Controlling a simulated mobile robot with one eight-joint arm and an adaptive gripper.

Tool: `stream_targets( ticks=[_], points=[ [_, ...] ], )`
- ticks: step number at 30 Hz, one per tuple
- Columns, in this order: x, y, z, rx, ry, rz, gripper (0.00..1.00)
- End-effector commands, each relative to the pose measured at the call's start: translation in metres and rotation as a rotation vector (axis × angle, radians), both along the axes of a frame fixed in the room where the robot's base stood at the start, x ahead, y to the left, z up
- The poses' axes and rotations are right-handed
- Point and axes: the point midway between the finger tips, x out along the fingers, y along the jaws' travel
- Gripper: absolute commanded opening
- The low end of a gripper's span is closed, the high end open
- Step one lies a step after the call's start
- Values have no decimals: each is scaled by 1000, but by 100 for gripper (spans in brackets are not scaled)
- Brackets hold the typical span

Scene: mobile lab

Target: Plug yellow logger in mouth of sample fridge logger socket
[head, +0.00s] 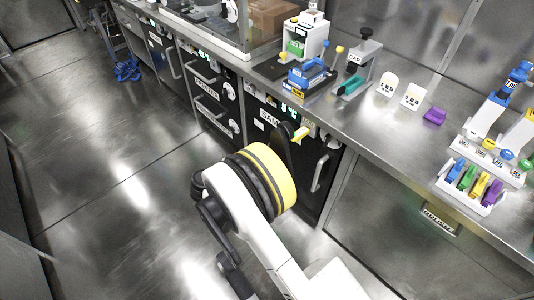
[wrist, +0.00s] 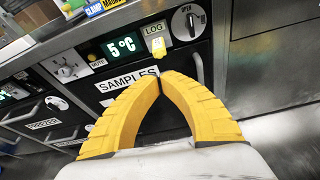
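The yellow logger (wrist: 158,46) shows in the wrist view at the front of the sample fridge, just below the LOG label (wrist: 154,29). It covers the logger socket, so I cannot tell how deep it sits. My gripper (wrist: 162,74) has its two yellow ribbed fingers brought together at the tips. The tips lie just below the logger, with a dark strip of fridge front showing between. I see nothing held. In the head view a small yellow piece (head: 301,134), likely the logger, sticks out by the fridge front, past my arm.
A round knob (wrist: 188,22) and a vertical handle (wrist: 198,70) are right of the logger; a 5 °C display (wrist: 123,46) is left. The SAMPLES label (wrist: 128,82) is below. The counter (head: 400,135) above holds a purple block (head: 434,116) and racks.

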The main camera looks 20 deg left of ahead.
Motion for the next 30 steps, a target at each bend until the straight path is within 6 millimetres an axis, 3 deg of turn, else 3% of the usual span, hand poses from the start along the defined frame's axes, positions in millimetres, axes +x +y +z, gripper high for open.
stream_targets(
  ticks=[7, 15, 19, 30],
  points=[
    [9, -5, -4, 66, -35, -6, 0],
    [48, -29, -21, 499, -227, -9, 0],
    [59, -37, -26, 655, -280, -4, 0],
    [84, -44, -31, 727, -301, -3, 0]
  ],
)
